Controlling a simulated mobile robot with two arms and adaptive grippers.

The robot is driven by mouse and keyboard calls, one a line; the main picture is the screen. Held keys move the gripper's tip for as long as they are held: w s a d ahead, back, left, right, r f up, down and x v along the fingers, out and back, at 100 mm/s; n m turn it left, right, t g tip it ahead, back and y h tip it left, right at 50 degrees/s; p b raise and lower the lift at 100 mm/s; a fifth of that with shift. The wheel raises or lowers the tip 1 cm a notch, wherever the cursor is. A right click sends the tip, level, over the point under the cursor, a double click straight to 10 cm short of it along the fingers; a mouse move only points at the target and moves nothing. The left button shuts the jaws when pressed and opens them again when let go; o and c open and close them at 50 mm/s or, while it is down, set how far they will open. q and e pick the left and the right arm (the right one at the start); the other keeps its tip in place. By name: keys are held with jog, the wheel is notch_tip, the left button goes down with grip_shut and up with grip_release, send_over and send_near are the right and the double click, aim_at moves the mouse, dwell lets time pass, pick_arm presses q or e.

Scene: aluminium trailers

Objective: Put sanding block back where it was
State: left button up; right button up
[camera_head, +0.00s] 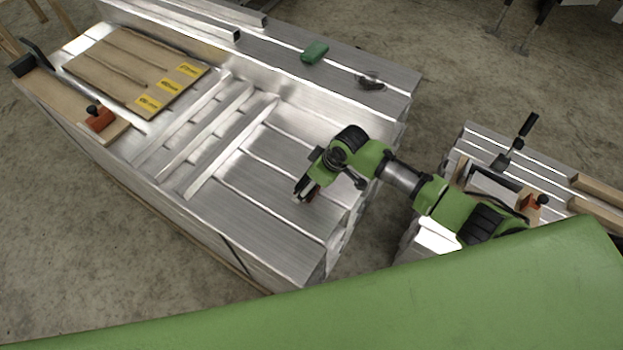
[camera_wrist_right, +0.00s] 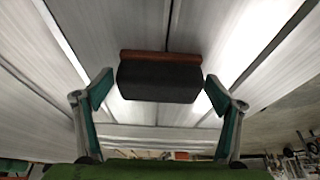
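The sanding block, dark grey with a reddish-brown edge, is in the middle of the right wrist view (camera_wrist_right: 160,80). In the head view only a small reddish part of it (camera_head: 313,195) shows beside my fingers, over the ribbed metal trailer panel. My right gripper (camera_head: 304,187) reaches down there. In the wrist view its two fingers (camera_wrist_right: 160,82) are spread, one on each side of the block, with a narrow gap at both ends. I cannot tell whether the block rests on the metal. My left gripper is not in view.
The aluminium stack (camera_head: 270,170) carries a wooden board (camera_head: 125,65) with yellow labels, and an orange tool (camera_head: 99,118) at left. A green block (camera_head: 314,52) and a dark tool (camera_head: 371,82) lie on the far ledge. A second stack (camera_head: 485,140) with clamps stands at right.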

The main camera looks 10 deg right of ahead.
jog(key=v, duration=1.2)
jog(key=shift+r+p, duration=0.15)
jog(key=shift+p, duration=0.3)
jog(key=s+a+f+m, duration=0.2)
jog(key=s+a, duration=0.2)
jog(key=s, duration=0.7)
jog(key=s+d+m+h, duration=0.3)
jog(key=s+d+m, duration=0.2)
jog(key=s+d, duration=0.65)
jog(key=s+a+f+g, duration=0.1)
jog(key=s+f, duration=0.1)
jog(key=f, duration=1.1)
jog(key=s+f, duration=0.2)
jog(key=f, duration=1.1)
jog(key=s+d+f+g, duration=0.1)
jog(key=s+d+f, duration=0.1)
jog(key=s+f, duration=1.3)
jog(key=shift+s+d+f, duration=0.2)
jog(key=shift+s+d, duration=0.05)
jog(key=shift+s, duration=0.3)
